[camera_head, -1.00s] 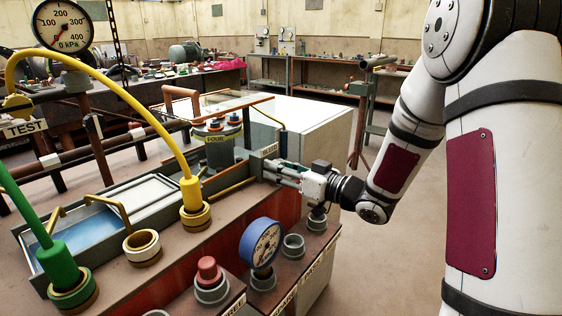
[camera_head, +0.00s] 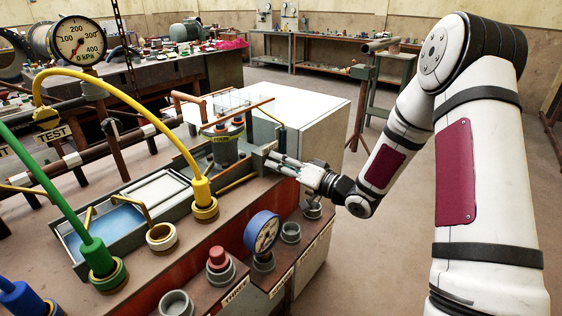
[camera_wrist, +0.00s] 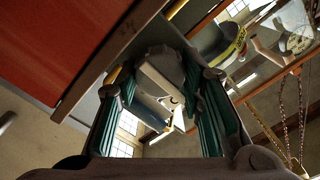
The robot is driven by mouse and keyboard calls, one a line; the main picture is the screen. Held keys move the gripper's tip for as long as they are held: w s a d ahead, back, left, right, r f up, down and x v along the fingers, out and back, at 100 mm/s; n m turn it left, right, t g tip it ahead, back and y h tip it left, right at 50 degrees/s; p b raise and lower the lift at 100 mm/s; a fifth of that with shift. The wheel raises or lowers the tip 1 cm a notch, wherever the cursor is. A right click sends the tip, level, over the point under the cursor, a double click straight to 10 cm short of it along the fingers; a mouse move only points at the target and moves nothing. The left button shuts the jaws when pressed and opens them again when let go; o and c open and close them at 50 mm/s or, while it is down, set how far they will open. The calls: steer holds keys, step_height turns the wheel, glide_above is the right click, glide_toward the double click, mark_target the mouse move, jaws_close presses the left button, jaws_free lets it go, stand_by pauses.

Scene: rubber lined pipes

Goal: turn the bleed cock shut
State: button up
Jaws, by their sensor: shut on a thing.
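My gripper (camera_head: 279,161) reaches in from the right, at the far right end of the red-fronted bench, beside a small labelled grey block (camera_head: 262,152). In the wrist view its green-padded fingers (camera_wrist: 168,112) stand on either side of a pale grey, blocky piece, which I take to be the bleed cock's handle (camera_wrist: 165,80). The gripper is shut on it. In the head view the fingers hide most of the handle, so its angle cannot be told there.
A yellow hose (camera_head: 140,112) and a green hose (camera_head: 65,205) plug into the bench top. A blue-rimmed gauge (camera_head: 263,232) and capped sockets stand along the front. A grey pot (camera_head: 224,148) stands left of the gripper. A dial gauge (camera_head: 78,43) is at the upper left.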

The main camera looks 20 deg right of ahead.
stand_by(0.5)
steer(key=o, duration=1.2)
steer(key=shift+c, duration=0.2)
steer(key=v, duration=1.2)
